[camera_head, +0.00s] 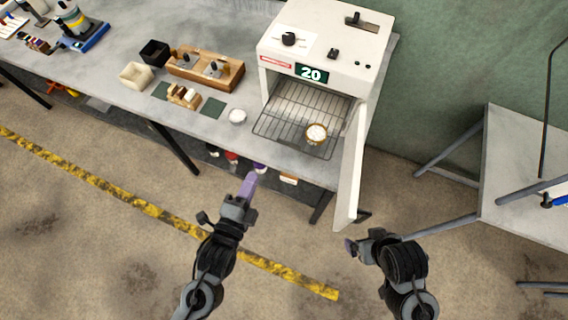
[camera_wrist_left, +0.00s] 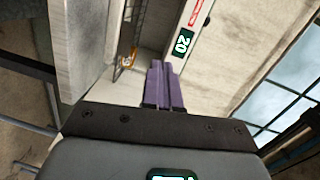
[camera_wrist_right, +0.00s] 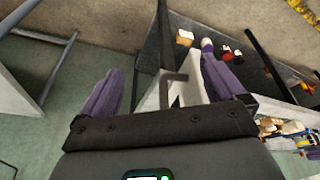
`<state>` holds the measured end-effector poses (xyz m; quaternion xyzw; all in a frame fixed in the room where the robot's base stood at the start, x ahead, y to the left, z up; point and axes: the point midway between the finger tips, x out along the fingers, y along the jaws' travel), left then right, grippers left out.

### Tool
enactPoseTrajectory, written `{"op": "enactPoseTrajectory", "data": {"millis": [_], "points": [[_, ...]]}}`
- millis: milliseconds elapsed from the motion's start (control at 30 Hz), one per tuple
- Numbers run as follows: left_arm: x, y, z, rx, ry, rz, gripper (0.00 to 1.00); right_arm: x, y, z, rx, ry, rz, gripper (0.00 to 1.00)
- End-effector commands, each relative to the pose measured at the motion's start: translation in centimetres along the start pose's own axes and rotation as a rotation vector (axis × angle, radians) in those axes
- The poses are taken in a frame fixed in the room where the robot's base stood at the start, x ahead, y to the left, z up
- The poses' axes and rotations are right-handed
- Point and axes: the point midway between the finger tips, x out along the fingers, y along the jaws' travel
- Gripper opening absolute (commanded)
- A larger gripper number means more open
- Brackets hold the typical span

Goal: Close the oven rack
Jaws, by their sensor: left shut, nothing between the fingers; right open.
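The white oven (camera_head: 325,40) stands on the grey table with its door (camera_head: 351,175) swung open to the right. My left gripper (camera_head: 249,186) is shut and empty, in front of the table edge and below the rack in the head view. In the left wrist view its purple fingers (camera_wrist_left: 165,86) are together, pointing toward the oven. My right gripper (camera_head: 352,245) is near the door's lower end; its fingers (camera_wrist_right: 158,88) are apart and empty in the right wrist view.
The open door flanks the rack's right side. Another table (camera_head: 520,225) is at the right. The floor in front is clear.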

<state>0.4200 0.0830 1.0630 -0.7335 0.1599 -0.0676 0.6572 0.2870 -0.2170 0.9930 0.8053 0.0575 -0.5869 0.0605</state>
Motion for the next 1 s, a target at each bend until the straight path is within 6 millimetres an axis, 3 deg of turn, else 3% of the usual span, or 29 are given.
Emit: {"op": "enactPoseTrajectory", "data": {"millis": [33,300,667,1000], "points": [[0.6,3.1,-0.2,0.035,0.017,-0.027,0.0,3.2,-0.1,1.0,-0.001,0.0,0.001,0.96],[1.5,7.7,-1.4,0.12,0.065,-0.097,0.0,7.9,0.0,2.6,-0.008,-0.001,0.007,0.96],[3.4,8.2,-1.8,0.133,0.076,-0.11,0.0,8.7,-0.1,2.8,-0.006,0.002,0.006,0.96],[9.3,7.6,-2.3,0.131,0.076,-0.11,0.0,9.0,-0.2,2.9,0.0,0.003,0.001,0.96]]}}
